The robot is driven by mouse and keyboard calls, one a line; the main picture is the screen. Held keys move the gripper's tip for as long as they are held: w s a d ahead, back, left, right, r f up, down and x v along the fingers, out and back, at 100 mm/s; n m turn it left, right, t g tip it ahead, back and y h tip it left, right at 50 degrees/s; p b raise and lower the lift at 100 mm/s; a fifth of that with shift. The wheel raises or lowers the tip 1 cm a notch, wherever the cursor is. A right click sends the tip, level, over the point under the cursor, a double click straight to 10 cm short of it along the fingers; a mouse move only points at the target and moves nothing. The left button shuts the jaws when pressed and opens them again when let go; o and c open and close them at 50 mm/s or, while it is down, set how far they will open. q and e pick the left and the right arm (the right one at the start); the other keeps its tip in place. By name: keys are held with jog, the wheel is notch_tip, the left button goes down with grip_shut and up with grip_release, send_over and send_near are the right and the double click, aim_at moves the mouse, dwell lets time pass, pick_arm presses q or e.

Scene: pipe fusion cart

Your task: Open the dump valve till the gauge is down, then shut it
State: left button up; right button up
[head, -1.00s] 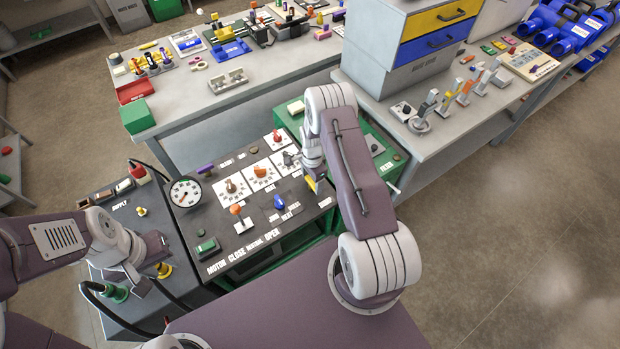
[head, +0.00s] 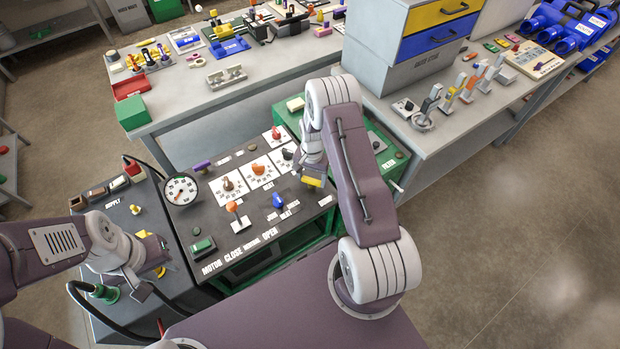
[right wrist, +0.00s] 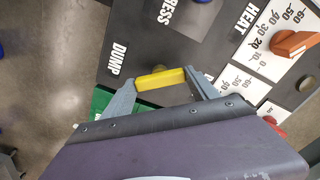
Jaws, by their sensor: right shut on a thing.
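The yellow dump valve handle (head: 313,182) is at the front right of the dark control panel, by the word DUMP, which shows in the right wrist view. My right gripper (right wrist: 161,79) is shut on this yellow handle (right wrist: 158,80), with one finger at each end of it. In the head view the handle lies crosswise. The round white gauge (head: 180,190) stands at the panel's left edge; its needle is too small to read surely. My left gripper (head: 146,270) is over the supply box at the left, away from the valve; its fingers are not clear.
The panel carries an orange knob (head: 259,169), an orange-topped lever (head: 232,207) and a blue knob (head: 278,200) left of my right gripper. A supply box (head: 110,314) with hoses stands at the left. A grey workbench (head: 280,75) is behind.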

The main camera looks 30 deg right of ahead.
aim_at(310, 178)
jog(key=n, duration=0.2)
jog(key=n+b, duration=0.2)
jog(key=n, duration=0.1)
jog(key=shift+w+r+n, duration=0.15)
jog(key=shift+w+n, duration=0.15)
jog(key=shift+w, duration=0.05)
jog(key=n+b, duration=0.1)
jog(key=n, duration=0.3)
jog(key=shift+n, duration=0.7)
jog(key=o, duration=1.4)
jog(key=shift+c, duration=0.2)
jog(key=shift+s, duration=0.1)
notch_tip(310, 178, up, 9)
jog(key=b, duration=0.1)
jog(key=shift+a, duration=0.1)
